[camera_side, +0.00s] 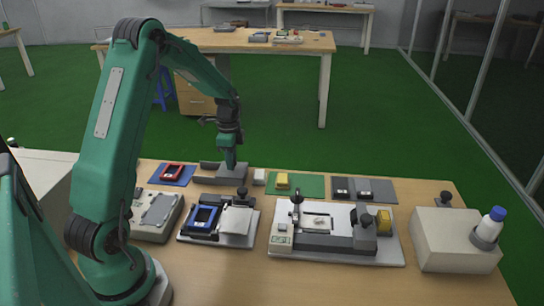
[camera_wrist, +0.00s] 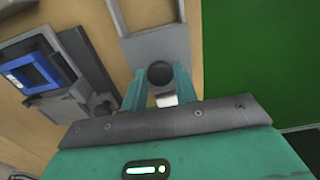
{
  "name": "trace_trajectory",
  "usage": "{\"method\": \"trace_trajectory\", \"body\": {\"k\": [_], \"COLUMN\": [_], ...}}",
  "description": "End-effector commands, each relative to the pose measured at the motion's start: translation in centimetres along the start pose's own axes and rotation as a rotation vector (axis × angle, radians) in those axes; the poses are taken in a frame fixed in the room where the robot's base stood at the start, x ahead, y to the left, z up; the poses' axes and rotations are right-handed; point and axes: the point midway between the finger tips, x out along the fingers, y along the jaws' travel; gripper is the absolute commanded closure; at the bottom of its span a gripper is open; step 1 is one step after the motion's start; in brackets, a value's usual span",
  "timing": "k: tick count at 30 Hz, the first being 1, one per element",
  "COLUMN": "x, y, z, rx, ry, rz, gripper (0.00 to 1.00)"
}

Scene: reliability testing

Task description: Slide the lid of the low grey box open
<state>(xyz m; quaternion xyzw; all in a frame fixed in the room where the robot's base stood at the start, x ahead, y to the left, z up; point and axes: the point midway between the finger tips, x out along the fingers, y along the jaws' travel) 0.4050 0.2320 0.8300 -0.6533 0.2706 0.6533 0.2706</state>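The low grey box (camera_side: 205,180) lies at the back left of the wooden table, under my gripper (camera_side: 230,164). In the wrist view the grey lid (camera_wrist: 160,46) shows ahead of my fingers, with a dark round knob (camera_wrist: 160,73) near its close edge. The two teal fingers of my gripper (camera_wrist: 160,82) stand on either side of the knob, their tips very close to it. I cannot tell whether they press on it. Beyond the lid, a lighter area framed by grey walls (camera_wrist: 184,10) shows. My gripper hides part of the box in the side view.
A small white block (camera_side: 259,177) stands right of the box. In front are a blue-framed device (camera_side: 203,217) and a larger fixture (camera_side: 340,252). A blue mat with a red item (camera_side: 172,172) lies left; a green mat (camera_side: 310,185) lies right.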

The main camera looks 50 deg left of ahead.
Motion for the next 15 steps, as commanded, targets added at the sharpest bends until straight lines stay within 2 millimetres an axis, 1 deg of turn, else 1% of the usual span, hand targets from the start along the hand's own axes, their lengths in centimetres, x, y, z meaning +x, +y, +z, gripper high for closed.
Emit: {"method": "trace_trajectory", "body": {"k": [7,15], "x": [0.0,0.0], "y": [0.0,0.0], "z": [0.5,2.1], "rx": [-0.001,-0.002], "ry": [0.0,0.0], "rz": [0.0,0.001], "gripper": [0.82,0.82]}}
